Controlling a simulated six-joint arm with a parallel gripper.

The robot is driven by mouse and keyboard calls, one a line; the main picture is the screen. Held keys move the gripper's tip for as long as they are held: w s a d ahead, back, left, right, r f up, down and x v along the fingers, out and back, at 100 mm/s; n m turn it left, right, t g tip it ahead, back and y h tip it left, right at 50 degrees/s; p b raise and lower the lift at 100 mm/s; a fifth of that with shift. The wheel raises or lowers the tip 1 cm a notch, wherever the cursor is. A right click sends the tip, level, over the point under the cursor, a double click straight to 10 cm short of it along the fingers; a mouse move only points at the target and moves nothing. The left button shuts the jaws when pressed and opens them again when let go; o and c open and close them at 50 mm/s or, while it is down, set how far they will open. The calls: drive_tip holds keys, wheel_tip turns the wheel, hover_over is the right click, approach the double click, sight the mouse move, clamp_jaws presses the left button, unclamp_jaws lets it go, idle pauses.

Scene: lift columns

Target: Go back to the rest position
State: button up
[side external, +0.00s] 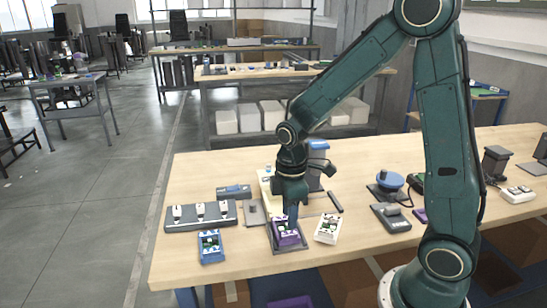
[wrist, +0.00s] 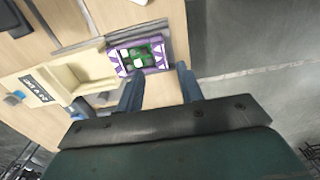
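My gripper (side external: 290,216) points down, low over a purple box with a green circuit board (side external: 287,234) in a dark tray (side external: 300,246) near the table's front edge. In the wrist view my gripper's two fingers (wrist: 159,72) stand apart, with nothing held between them. The purple box (wrist: 140,57) lies just beyond the fingertips, offset to the left. I cannot tell whether a fingertip touches it. The side view hides part of the box behind the fingers. No marker for the rest position shows.
A blue box (side external: 210,246) and a white box (side external: 327,228) flank the tray. A grey strip with white parts (side external: 201,215) lies left. A blue-topped column (side external: 318,160) stands close behind my gripper. A blue round knob (side external: 390,181) stands right. The air above the table's left side is clear.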

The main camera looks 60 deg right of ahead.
drive_tip(key=shift+r, duration=0.5)
drive_tip(key=shift+r, duration=0.1)
drive_tip(key=shift+s+a+r, duration=0.1)
drive_tip(key=shift+s+r, duration=0.1)
drive_tip(key=shift+r, duration=0.45)
drive_tip(key=s+a+r+m+t, duration=0.3)
drive_tip(key=s+r+m+t, duration=0.2)
drive_tip(key=s+r+m, duration=0.4)
drive_tip(key=shift+s+r+t, duration=0.3)
drive_tip(key=shift+s+r, duration=2.35)
drive_tip(key=shift+r, duration=0.05)
